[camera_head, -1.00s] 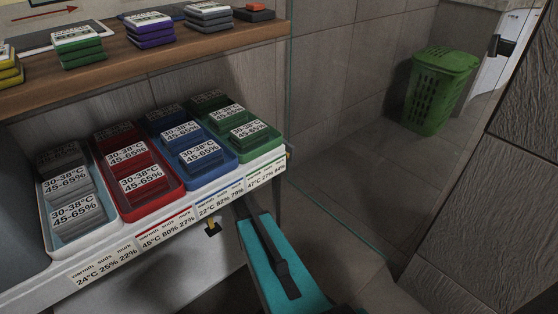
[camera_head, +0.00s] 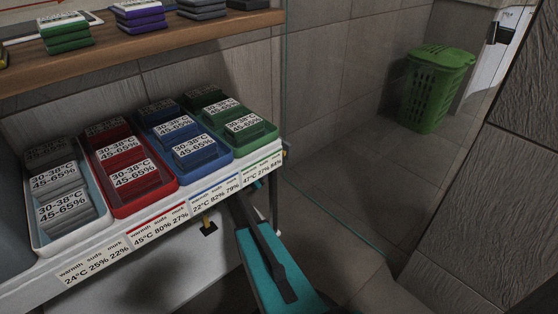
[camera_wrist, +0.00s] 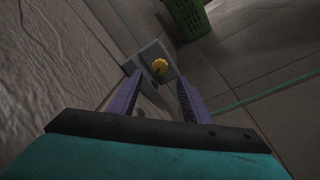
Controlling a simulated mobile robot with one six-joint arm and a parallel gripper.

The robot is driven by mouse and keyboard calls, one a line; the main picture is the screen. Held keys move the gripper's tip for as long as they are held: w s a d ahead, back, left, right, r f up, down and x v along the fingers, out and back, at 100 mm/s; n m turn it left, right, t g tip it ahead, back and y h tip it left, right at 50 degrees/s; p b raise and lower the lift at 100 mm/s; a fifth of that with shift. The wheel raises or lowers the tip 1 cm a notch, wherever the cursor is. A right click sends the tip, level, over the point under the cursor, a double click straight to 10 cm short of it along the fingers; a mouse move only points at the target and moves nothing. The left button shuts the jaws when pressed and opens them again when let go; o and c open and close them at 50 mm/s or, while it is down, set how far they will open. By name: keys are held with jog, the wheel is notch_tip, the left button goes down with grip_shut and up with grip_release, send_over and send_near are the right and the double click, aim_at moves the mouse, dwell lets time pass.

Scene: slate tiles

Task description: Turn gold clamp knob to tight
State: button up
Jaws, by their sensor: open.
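In the wrist view a round gold knob (camera_wrist: 160,67) sits on a small grey plate (camera_wrist: 149,53). My gripper (camera_wrist: 160,78) is open, with its two purple fingers left and right of the knob in the picture. The knob shows between the fingertips; I see no contact, and the depth between them is unclear. In the head view my teal arm (camera_head: 275,268) reaches beside the right end of the shelf, and its fingers are hidden. A small gold part on a black base (camera_head: 208,226) shows under the shelf front; I cannot tell whether it is the same knob.
A white shelf (camera_head: 50,295) carries white, red, blue and green trays (camera_head: 270,135) with labelled blocks. A wooden ledge (camera_head: 130,55) with more blocks runs above. A glass panel edge (camera_head: 325,205) stands right of the arm. A green basket (camera_head: 436,88) is farther back on open tiled floor.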

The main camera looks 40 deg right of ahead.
jog(key=d+b, duration=0.2)
jog(key=d, duration=0.5)
jog(key=shift+w+d+b, duration=0.25)
jog(key=shift+b, duration=0.1)
jog(key=c, duration=1)
jog(key=shift+f, duration=0.1)
jog(key=shift+m+h+b, duration=0.3)
jog(key=shift+m+b, duration=1.2)
jog(key=shift+m, duration=0.7)
